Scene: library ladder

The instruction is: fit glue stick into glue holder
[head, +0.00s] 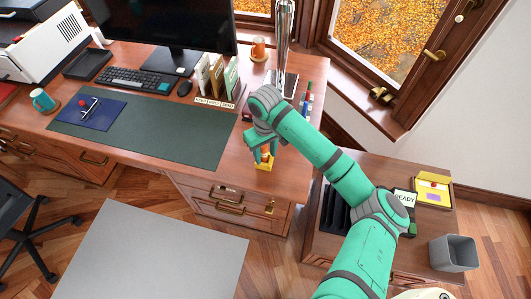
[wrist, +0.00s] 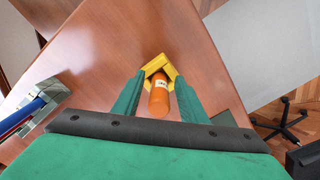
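The glue stick is an orange cylinder (wrist: 158,101) with a pale label. It appears upright, its lower end between the walls of the yellow glue holder (wrist: 156,65); whether it is fully seated is hidden. In the head view the holder (head: 264,166) sits near the desk's front right edge, with a bit of the orange stick (head: 265,157) above it. My gripper (wrist: 159,82) points down over the holder. Its green fingers stand on either side of the stick, with a visible gap on each side, so it is open around the stick.
A green desk mat (head: 170,132) lies to the left. Card holders (head: 217,80), a mouse (head: 185,88) and a keyboard (head: 135,79) are behind it. Pens (head: 307,103) stand to the right of my arm. A lower cabinet with a yellow tray (head: 433,190) is at the right.

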